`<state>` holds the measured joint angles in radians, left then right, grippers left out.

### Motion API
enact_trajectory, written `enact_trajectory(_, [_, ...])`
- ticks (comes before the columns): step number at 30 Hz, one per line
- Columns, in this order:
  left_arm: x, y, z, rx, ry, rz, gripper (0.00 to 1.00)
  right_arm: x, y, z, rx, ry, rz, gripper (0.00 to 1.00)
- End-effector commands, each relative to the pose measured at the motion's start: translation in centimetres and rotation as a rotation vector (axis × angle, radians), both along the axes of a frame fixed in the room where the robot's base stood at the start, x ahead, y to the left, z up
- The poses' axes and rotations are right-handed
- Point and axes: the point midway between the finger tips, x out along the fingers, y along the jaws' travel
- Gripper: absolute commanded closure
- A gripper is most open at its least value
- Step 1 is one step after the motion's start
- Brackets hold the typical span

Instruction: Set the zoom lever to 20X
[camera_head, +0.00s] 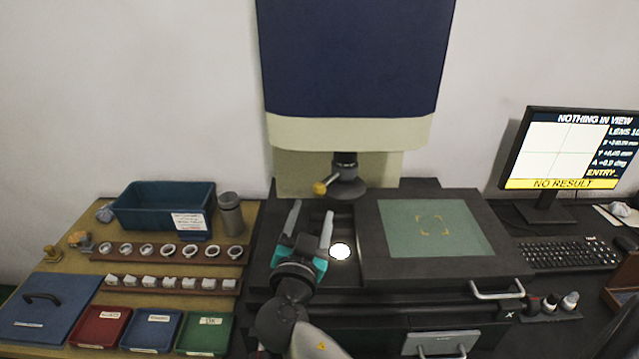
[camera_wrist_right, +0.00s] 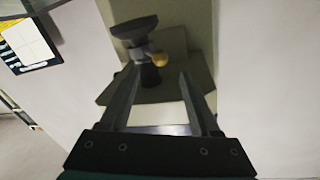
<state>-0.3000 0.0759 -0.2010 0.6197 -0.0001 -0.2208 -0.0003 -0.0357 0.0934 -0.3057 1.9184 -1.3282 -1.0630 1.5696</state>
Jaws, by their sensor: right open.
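The zoom lever (camera_head: 320,188) is a short lever with a yellow knob on the left side of the dark lens turret (camera_head: 347,178), under the cream machine head. In the right wrist view the yellow knob (camera_wrist_right: 160,60) shows beyond my fingertips, beside the dark lens barrel (camera_wrist_right: 148,72). My right gripper (camera_head: 311,222) is open and empty, its two fingers pointing up toward the lens, below and in front of the lever and apart from it. The monitor (camera_head: 573,148) shows "NOTHING IN VIEW", a cut-off "LENS 10" and "NO RESULT". My left gripper is not in view.
The stage with a green glass plate (camera_head: 460,245) lies right of my right gripper. A bright light spot (camera_head: 340,251) shows beside the gripper. Racks of rings (camera_head: 168,251), a teal bin (camera_head: 130,207) and small trays (camera_head: 205,333) stand at left. A keyboard (camera_head: 570,255) lies at right.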

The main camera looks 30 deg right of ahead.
Motion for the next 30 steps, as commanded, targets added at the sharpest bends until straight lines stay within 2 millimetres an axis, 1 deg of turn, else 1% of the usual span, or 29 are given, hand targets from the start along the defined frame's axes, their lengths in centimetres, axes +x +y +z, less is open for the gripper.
enact_trajectory(1, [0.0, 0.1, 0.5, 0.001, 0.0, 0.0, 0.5, 0.9, -0.8, 0.4, -0.005, -0.001, 0.0, 0.37])
enact_trajectory(6, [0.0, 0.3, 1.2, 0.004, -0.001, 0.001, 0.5, 3.4, -3.0, 0.3, -0.005, 0.002, -0.002, 0.37])
enact_trajectory(13, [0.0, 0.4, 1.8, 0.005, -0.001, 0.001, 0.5, 5.9, -5.0, 0.1, -0.002, 0.002, 0.0, 0.37])
enact_trajectory(19, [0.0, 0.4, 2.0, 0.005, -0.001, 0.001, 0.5, 6.8, -5.8, 0.0, 0.0, 0.002, 0.001, 0.37])
enact_trajectory(28, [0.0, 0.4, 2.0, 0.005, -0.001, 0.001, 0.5, 6.9, -6.0, -0.1, 0.001, 0.002, 0.0, 0.37])
enact_trajectory(29, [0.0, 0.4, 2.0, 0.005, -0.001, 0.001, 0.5, 6.9, -6.0, -0.1, 0.001, 0.002, 0.0, 0.38])
enact_trajectory(30, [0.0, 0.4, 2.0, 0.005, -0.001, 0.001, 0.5, 6.9, -6.0, -0.1, 0.001, 0.002, 0.0, 0.42])
